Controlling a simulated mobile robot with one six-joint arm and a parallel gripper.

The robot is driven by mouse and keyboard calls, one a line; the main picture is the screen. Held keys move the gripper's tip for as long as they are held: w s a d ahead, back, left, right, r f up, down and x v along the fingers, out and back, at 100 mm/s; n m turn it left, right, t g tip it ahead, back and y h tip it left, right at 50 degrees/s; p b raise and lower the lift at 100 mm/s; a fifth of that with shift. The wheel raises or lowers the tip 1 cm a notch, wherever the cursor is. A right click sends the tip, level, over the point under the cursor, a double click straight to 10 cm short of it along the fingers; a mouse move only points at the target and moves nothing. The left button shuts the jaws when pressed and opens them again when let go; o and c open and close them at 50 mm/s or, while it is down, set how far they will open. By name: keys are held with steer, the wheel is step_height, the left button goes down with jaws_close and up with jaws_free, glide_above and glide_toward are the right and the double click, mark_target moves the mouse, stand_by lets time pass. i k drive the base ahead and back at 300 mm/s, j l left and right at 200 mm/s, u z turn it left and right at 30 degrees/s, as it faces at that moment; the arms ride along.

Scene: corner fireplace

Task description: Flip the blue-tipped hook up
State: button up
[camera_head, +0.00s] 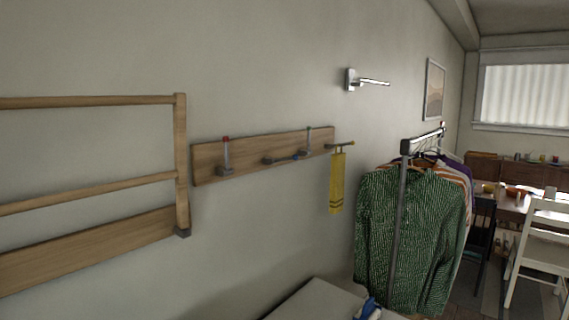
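A wooden hook board (245,150) is fixed to the wall. Its blue-tipped hook (280,160) is folded down and sticks out from the board, with its blue tip toward the right. To its left, a red-tipped hook (226,155) stands upright. To its right, another hook (308,141) stands upright; its tip colour is too small to tell surely. At the right end, a yellow-tipped hook (342,145) sticks out, with a yellow towel (337,183) hanging from it. My gripper is not in view.
A wooden rail frame (181,150) is on the wall at the left. A metal wall arm (372,82) juts out above right. A clothes rack (402,200) with a green patterned garment (428,240) stands at the right. A grey flat surface (312,305) lies below the board.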

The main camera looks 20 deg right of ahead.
mark_target(294, 158)
steer(key=i+l, duration=0.1)
steer(key=l, duration=0.3)
steer(key=i+l, duration=0.15)
steer(key=l, duration=0.3)
steer(key=i+l+z, duration=0.1)
steer(key=l, duration=0.3)
